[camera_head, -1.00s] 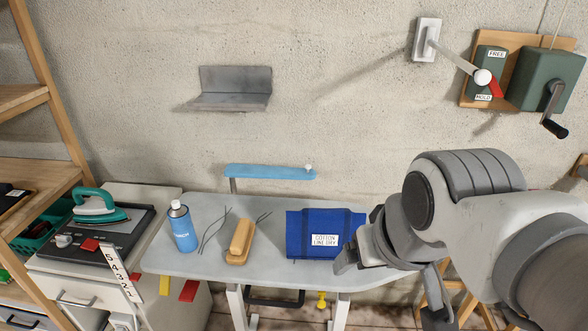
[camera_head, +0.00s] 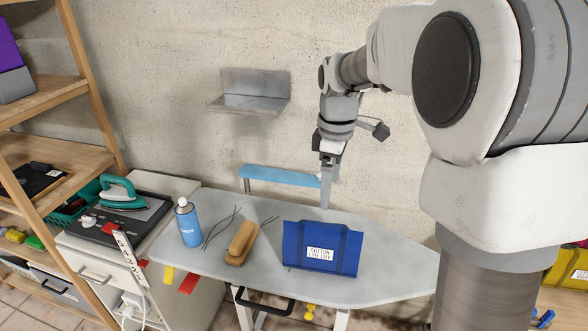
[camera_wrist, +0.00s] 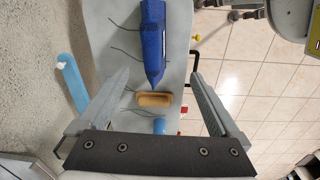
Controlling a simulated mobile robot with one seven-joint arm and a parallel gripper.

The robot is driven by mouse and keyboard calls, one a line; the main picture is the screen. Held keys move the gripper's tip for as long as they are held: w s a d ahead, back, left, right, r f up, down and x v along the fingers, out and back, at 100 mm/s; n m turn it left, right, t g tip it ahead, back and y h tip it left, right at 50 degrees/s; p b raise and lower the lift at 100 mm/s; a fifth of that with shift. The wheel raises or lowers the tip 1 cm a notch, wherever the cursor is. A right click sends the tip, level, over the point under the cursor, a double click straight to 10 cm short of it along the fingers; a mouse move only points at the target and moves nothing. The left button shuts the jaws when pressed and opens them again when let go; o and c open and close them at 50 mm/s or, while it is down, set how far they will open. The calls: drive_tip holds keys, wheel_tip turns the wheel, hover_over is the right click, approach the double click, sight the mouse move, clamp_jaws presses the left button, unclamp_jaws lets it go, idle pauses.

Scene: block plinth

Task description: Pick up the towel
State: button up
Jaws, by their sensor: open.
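The towel (camera_head: 300,245) is a blue folded cloth with a white label reading "COTTON LINE DRY". It lies on the right half of the grey ironing board (camera_head: 390,285). My gripper (camera_head: 327,190) points down above and behind the towel, apart from it, near the blue sleeve arm. In the wrist view the towel (camera_wrist: 152,40) shows at the top, beyond my open fingers (camera_wrist: 158,78). Nothing is between the fingertips.
A wooden brush (camera_head: 241,243) and a blue spray can (camera_head: 188,222) stand left of the towel. A blue sleeve arm (camera_head: 275,175) rises behind it. A teal iron (camera_head: 120,193) rests on the cabinet at left. A metal wall shelf (camera_head: 250,95) hangs behind.

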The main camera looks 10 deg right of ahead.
sight(324, 227)
drive_tip(key=shift+n, duration=0.7)
drive_tip(key=f, duration=0.4)
drive_tip(key=w+f, duration=0.1)
drive_tip(key=f, duration=0.3)
drive_tip(key=w+f, duration=0.1)
drive_tip(key=f, duration=0.3)
drive_tip(key=shift+f, duration=0.4)
drive_tip(key=shift+w+f, duration=0.25)
drive_tip(key=shift+f, duration=1.3)
drive_tip(key=shift+w+f, duration=0.2)
drive_tip(key=shift+f, duration=1.3)
clamp_jaws()
